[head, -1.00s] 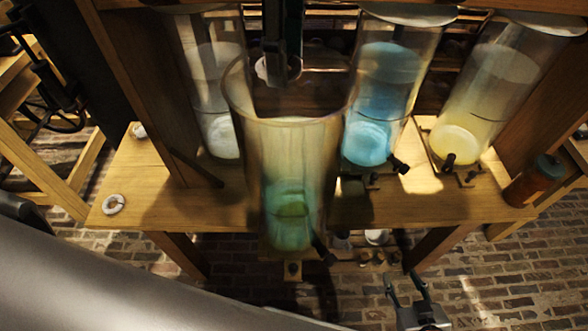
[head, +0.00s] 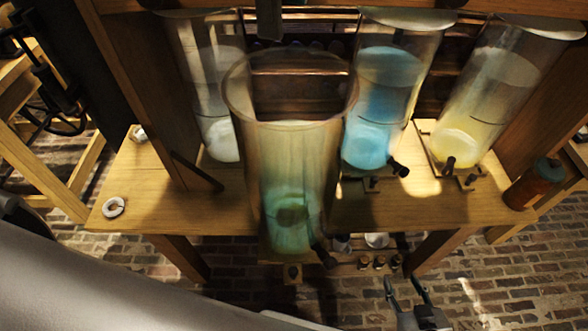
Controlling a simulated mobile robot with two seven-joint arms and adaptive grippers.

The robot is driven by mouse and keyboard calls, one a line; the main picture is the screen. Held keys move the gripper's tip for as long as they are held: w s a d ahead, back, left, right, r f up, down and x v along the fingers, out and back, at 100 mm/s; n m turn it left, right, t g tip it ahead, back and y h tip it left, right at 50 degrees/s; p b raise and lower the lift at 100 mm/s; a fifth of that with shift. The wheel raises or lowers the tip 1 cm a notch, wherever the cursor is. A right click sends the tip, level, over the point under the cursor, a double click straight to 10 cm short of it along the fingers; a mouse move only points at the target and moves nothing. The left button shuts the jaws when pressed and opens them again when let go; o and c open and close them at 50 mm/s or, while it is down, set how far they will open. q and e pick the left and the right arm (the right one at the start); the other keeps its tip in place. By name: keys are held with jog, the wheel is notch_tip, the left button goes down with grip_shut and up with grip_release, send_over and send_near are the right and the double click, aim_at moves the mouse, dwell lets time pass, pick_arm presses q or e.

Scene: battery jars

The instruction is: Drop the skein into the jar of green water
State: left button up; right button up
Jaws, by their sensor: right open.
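The tall clear jar (head: 318,160) stands at the front middle of the table, with its wide rim open at the top. Cloudy green water (head: 290,240) shows low in it. A dark roundish patch (head: 292,211) shows in the green water, but I cannot tell whether it is the skein. I cannot pick out the skein for certain. A pale ring (head: 113,207) lies at the table's left end. My right gripper (head: 404,284) is open and empty at the bottom, in front of the table and to the right of the jar. My left gripper is not seen.
Behind stand a blue-water jar (head: 372,110), a yellow-water jar (head: 480,100) and a pale jar (head: 215,100). A dark upright piece (head: 270,18) hangs above the green jar. A brown bottle (head: 533,184) stands at the right end. The wooden table (head: 400,206) has bare room at front right.

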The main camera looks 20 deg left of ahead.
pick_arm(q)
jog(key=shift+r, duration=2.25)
